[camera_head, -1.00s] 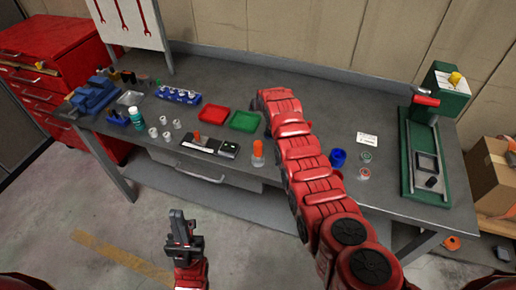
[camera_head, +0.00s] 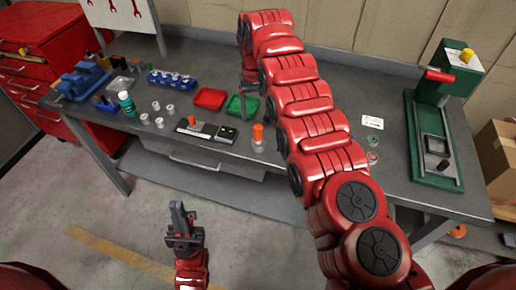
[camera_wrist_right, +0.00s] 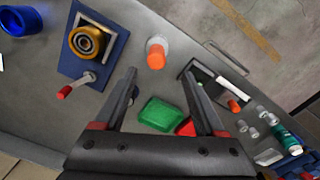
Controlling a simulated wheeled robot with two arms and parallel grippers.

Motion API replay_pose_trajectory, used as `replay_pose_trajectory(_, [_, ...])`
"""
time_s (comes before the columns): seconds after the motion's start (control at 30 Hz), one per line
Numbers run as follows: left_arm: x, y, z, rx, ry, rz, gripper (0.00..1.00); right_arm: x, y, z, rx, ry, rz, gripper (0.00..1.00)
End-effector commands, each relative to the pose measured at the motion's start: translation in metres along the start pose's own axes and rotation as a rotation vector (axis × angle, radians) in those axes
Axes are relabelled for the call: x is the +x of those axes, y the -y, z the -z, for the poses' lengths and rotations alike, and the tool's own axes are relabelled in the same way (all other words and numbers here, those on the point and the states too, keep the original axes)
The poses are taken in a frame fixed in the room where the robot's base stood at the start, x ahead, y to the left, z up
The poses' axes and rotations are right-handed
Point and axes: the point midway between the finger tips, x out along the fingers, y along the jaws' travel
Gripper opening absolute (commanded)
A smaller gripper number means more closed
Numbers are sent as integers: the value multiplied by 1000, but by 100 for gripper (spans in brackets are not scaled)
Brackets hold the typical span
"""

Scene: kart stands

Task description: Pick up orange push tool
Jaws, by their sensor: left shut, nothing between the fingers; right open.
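The orange push tool (camera_head: 258,137), an orange cylinder on a pale base, stands upright near the front edge of the grey bench. It also shows in the right wrist view (camera_wrist_right: 156,56), beyond my fingertips and roughly between their lines. My right gripper (camera_head: 247,100) is above the bench behind the tool, partly hidden by my arm. In the wrist view this gripper (camera_wrist_right: 165,80) is open and empty, apart from the tool. My left gripper (camera_head: 183,232) is shut and empty, low in front of the bench over the floor.
A green tray (camera_head: 243,106) and a red tray (camera_head: 210,98) lie nearby. A black device with another orange part (camera_head: 196,125) is left of the tool. A blue fixture with a gold roller (camera_wrist_right: 87,41) shows in the wrist view. A green press (camera_head: 436,150) stands right.

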Motion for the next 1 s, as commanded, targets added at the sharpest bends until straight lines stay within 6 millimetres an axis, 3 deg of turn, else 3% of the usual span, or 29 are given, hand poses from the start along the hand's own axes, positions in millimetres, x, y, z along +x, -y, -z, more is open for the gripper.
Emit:
replay_pose_trajectory(0.17, [-2, 0, 0, 0, -2, 0, 0, 20, 2, -1, -3, 2, -1, 72])
replay_pose_trajectory(0.3, [7, 0, 2, 0, -2, 0, 0, 34, 1, -1, -2, 4, -1, 72])
replay_pose_trajectory(0.47, [9, 0, 2, 0, -2, 0, 0, 42, 0, -1, 0, 3, -1, 72])
replay_pose_trajectory(0.73, [34, 2, 6, 0, -2, 0, 0, 69, -7, -3, -1, 6, -2, 72])
replay_pose_trajectory(0.83, [32, 2, 6, 0, -2, 0, 0, 88, -8, -2, 0, 1, -2, 72])
replay_pose_trajectory(1.0, [31, 2, 6, 0, -2, 0, 0, 94, -6, -2, -1, 1, -2, 72])
